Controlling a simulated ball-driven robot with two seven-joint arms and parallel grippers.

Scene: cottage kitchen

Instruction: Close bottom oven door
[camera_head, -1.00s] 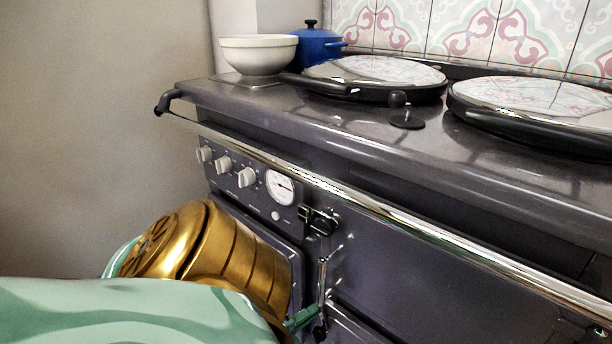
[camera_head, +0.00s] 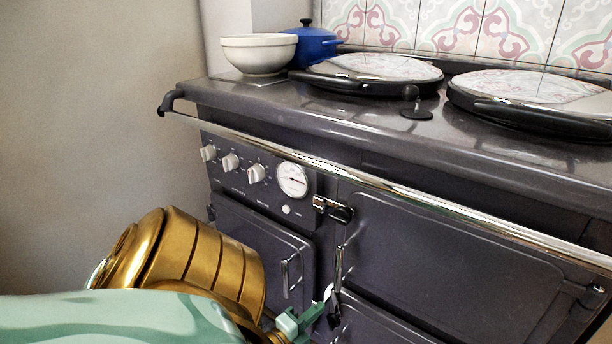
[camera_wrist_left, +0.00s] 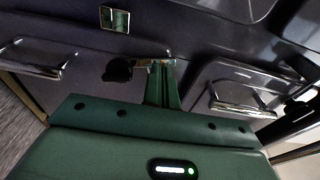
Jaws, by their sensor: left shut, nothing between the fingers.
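The dark grey range cooker (camera_head: 400,165) fills the head view. Its upper left door (camera_head: 255,245) and large upper right door (camera_head: 450,260) look shut. Part of a lower right door (camera_head: 375,328) shows at the bottom edge; the rest of the lower front is out of frame or behind my arm. My left gripper (camera_head: 312,318) is shut and empty, low before the cooker front, beside the middle latch. In the left wrist view its fingers (camera_wrist_left: 162,85) point at dark panels with chrome handles, left (camera_wrist_left: 35,68) and right (camera_wrist_left: 240,108). I cannot tell whether they touch. My right gripper is not in view.
A chrome rail (camera_head: 400,195) runs along the cooker front above the doors. Knobs (camera_head: 230,162) and a round gauge (camera_head: 292,180) sit below it. A white bowl (camera_head: 258,55), a blue pot (camera_head: 316,47) and two round lids stand on top. A plain wall (camera_head: 90,130) is at left.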

